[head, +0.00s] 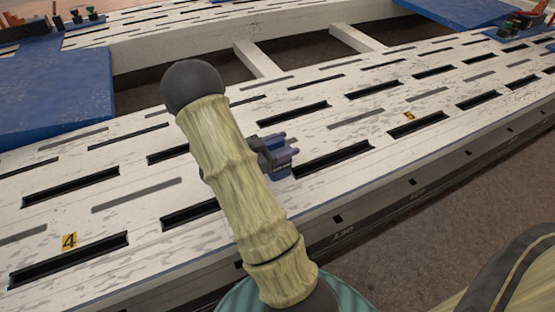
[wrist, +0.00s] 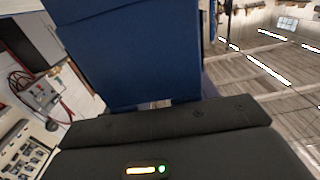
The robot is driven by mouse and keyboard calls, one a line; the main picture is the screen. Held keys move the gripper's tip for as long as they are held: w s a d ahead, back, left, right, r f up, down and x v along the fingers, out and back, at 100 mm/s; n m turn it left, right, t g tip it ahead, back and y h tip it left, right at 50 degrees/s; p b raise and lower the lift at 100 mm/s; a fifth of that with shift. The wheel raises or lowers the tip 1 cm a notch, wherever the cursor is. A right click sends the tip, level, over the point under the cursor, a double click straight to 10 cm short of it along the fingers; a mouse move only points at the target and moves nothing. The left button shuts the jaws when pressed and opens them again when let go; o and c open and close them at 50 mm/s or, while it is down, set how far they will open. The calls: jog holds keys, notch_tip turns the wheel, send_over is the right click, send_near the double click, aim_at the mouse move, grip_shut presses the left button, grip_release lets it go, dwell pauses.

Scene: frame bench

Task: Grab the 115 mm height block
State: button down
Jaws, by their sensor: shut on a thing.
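A large dark blue block (wrist: 130,50) fills the upper middle of the wrist view, right at my gripper (wrist: 157,104). My gripper is shut on it; the fingertips are mostly hidden, and so is the block's far end. In the head view my pale-sleeved arm covers most of the gripper area. A small blue-grey piece with short prongs (head: 281,158) shows just right of the arm, over the slotted bench top. I cannot tell whether it is part of the block or a separate fitting, and the block's height cannot be read.
The white slotted frame bench (head: 330,99) runs across the head view, with yellow number tags 4 (head: 69,241) and 5 (head: 409,115). Blue plates (head: 60,90) with small dark and red fittings lie at the back left and right. Brown floor (head: 440,225) is open in front.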

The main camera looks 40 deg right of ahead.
notch_tip(320, 180, up, 10)
jog(key=p, duration=0.6)
dwell(0.6)
